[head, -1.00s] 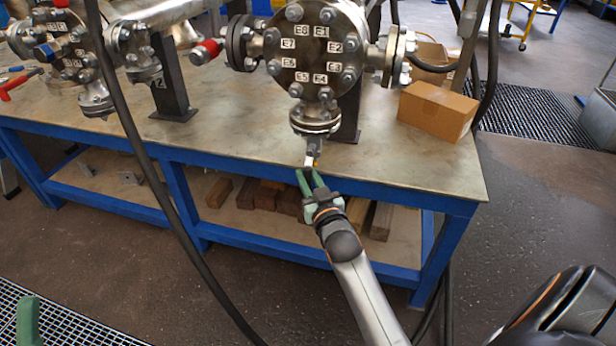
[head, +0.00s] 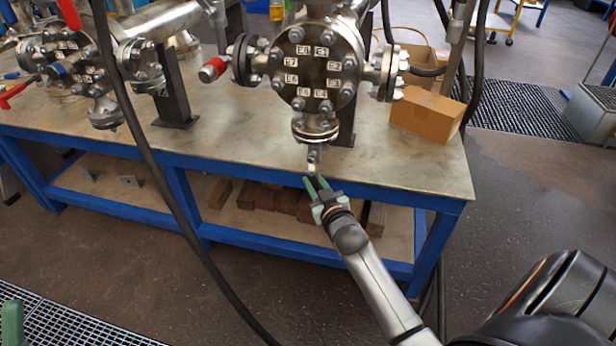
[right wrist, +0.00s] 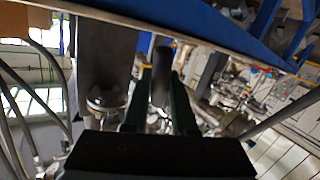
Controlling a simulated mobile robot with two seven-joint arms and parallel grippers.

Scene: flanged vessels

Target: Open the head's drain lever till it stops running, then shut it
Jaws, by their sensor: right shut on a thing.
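In the right wrist view a dark rod (right wrist: 162,72) shows between the fingers (right wrist: 161,95). No running liquid is discernible. A green fingertip of my left gripper (head: 12,322) shows at the lower left; the rest is out of view.
The blue-framed table (head: 400,172) has its edge just behind my right gripper. A cardboard box (head: 427,115) stands right of the vessel. Another flanged vessel (head: 68,68) is at the left. A black hose (head: 165,190) hangs across the foreground. Wood blocks (head: 268,197) lie on the lower shelf.

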